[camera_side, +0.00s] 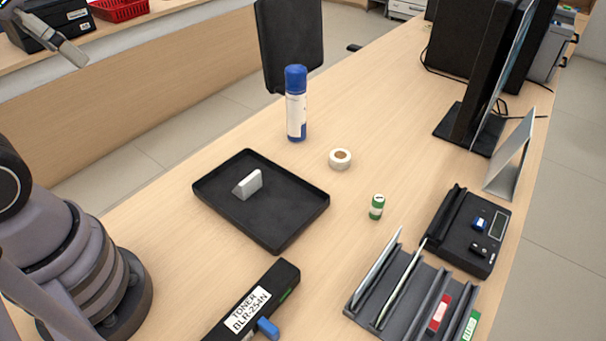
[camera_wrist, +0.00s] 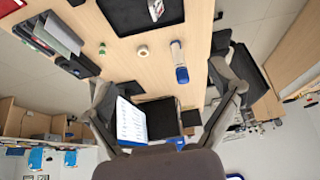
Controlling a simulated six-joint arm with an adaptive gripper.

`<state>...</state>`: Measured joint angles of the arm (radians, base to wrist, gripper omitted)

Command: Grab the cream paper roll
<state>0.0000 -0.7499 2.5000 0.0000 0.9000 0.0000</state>
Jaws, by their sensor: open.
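The cream paper roll (camera_side: 340,159) lies flat on the wooden counter in the side view, right of the black tray and just in front of a blue-capped bottle. A brown core shows in its middle. It also shows small in the wrist view (camera_wrist: 142,51), beyond the fingers and apart from them. My gripper (camera_wrist: 170,90) is open and empty, with its two grey fingers spread wide at the left and right.
A black tray (camera_side: 216,206) holds a whitish block (camera_side: 247,184). The blue-capped bottle (camera_side: 296,105) stands behind the roll, and a small green-and-white cylinder (camera_side: 377,206) stands in front. A toner box (camera_side: 258,302), file rack (camera_side: 364,299) and card terminal (camera_side: 464,232) are nearer. The counter around the roll is clear.

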